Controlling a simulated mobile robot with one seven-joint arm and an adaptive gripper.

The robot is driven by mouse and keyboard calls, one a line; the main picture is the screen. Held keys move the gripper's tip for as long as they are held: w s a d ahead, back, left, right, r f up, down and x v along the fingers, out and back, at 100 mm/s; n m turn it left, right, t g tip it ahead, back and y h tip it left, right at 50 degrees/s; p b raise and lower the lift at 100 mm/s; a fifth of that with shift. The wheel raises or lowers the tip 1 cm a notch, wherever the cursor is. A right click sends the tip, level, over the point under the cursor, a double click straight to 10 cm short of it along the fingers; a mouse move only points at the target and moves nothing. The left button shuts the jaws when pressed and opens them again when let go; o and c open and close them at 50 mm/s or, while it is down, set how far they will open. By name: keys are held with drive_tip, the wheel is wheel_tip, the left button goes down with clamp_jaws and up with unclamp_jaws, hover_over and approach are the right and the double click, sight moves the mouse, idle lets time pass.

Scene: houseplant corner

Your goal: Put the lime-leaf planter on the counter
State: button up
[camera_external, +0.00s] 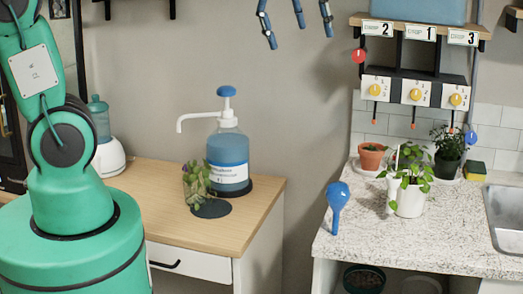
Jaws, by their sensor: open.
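A small planter with trailing lime-and-green leaves (197,185), which looks like the lime-leaf planter, stands on the wooden desk (150,198). It is at the back edge of a dark round mat (211,208); its pot is mostly hidden by leaves. The speckled stone counter (400,238) is at the right, across a gap. My gripper (300,36) shows only as blue jointed fingers at the top edge, spread open and empty. It is high above the desk and to the right of the planter; its palm is out of view.
A blue pump bottle (228,155) stands right behind the planter. The counter holds a white-potted leafy plant (410,198), a blue bulb-shaped object (337,199), a terracotta pot (371,158) and a sink (507,214). The counter's front middle is clear.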

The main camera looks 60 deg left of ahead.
drive_tip(key=s+a+f+n+t, duration=0.1)
drive_tip(key=s+n, duration=0.5)
drive_tip(key=s, duration=1.5)
drive_tip(key=shift+a+n+t, duration=0.4)
drive_tip(key=shift+a+t, duration=0.2)
drive_tip(key=shift+a, duration=0.1)
drive_tip(key=shift+f, duration=0.1)
wheel_tip(320, 180, down, 4)
drive_tip(key=b, duration=0.3)
drive_tip(key=shift+b, duration=0.4)
